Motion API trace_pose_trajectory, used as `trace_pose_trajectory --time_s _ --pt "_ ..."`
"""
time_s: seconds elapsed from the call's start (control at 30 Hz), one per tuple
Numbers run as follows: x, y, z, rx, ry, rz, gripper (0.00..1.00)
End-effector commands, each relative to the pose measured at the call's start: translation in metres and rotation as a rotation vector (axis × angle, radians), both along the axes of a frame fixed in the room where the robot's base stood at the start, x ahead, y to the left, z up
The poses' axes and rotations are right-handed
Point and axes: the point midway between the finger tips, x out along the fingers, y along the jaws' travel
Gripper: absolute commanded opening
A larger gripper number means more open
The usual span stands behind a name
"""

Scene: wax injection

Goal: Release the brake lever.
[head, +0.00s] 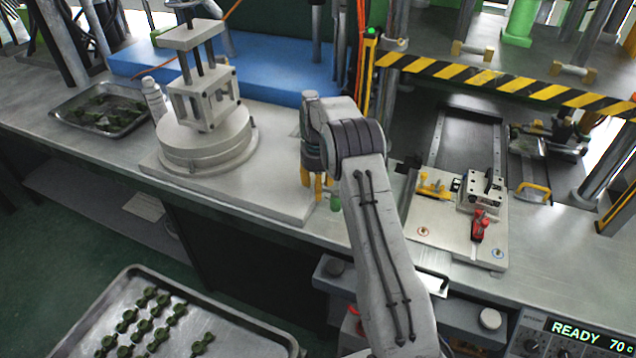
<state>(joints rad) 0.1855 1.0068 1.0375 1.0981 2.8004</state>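My gripper (312,186) has yellow fingers and points down over the right edge of the light grey base plate, near the middle of the picture. The fingers are small and partly overlap, so I cannot tell whether they are open or shut. I cannot tell for sure which part is the brake lever. A red handle (480,225) stands on the fixture plate (455,235) at the right. A yellow handle (433,188) is on the same plate, apart from my gripper.
A round turntable (205,150) carrying a metal frame stands left of my gripper. A tray of green parts (100,112) is at the back left, another tray (75,335) at the front left. A yellow-black striped bar (480,78) spans the right. The display panel (590,335) reads READY.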

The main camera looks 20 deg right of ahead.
Motion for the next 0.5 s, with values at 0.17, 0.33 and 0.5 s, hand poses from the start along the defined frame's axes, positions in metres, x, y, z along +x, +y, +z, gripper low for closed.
trace_pose_trajectory --time_s 0.17,0.33,0.5 --pt "0.001 0.0 0.012 -0.001 -0.003 0.0 0.44" --pt "0.001 0.0 0.038 -0.001 -0.005 0.0 0.44" --pt "0.001 0.0 0.068 -0.001 -0.004 0.0 0.44"
